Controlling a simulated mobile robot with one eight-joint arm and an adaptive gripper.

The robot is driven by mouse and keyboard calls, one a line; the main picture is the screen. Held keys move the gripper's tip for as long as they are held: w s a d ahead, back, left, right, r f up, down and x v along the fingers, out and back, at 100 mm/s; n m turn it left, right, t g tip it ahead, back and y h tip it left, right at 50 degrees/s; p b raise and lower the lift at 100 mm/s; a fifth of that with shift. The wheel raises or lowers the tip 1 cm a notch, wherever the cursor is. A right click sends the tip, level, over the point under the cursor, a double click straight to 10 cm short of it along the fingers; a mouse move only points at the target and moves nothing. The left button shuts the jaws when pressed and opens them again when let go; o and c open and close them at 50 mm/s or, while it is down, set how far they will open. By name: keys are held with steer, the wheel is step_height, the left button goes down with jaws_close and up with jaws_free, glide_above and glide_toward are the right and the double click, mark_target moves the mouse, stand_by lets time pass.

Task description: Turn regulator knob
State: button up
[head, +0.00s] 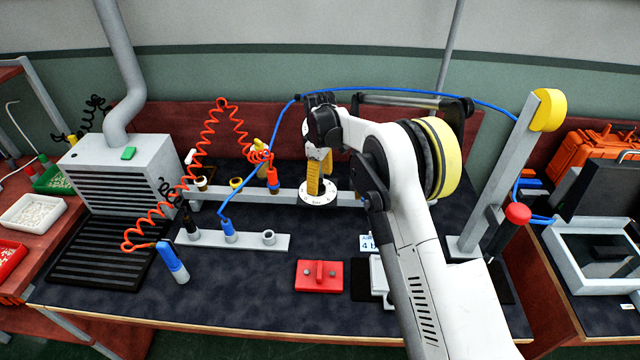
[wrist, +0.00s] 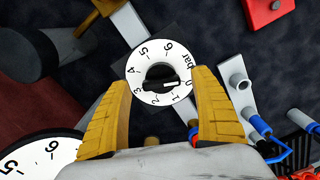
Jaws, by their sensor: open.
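The regulator knob (wrist: 158,80) is black, on a round white dial (wrist: 140,66) marked 0 to 6 and "bar". Its white pointer mark lies near the 0. In the head view the white dial (head: 318,199) sits on the grey rail, right under my gripper, and the fingers hide the knob. My gripper (head: 316,188) points down with yellow fingers. In the wrist view my gripper (wrist: 160,80) is open, with one finger on each side of the knob in the picture. I cannot tell whether the fingertips are level with the knob or still above it; no contact shows.
A second white dial (wrist: 35,160) is partly in view at the lower left of the wrist view. Red and blue hoses cross the bench left of my gripper. A red block (head: 319,276) lies in front. A grey post with a yellow top (head: 548,110) stands right.

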mark_target(320, 184)
step_height(320, 184, up, 10)
steer(key=shift+r, duration=0.2)
stand_by(0.3)
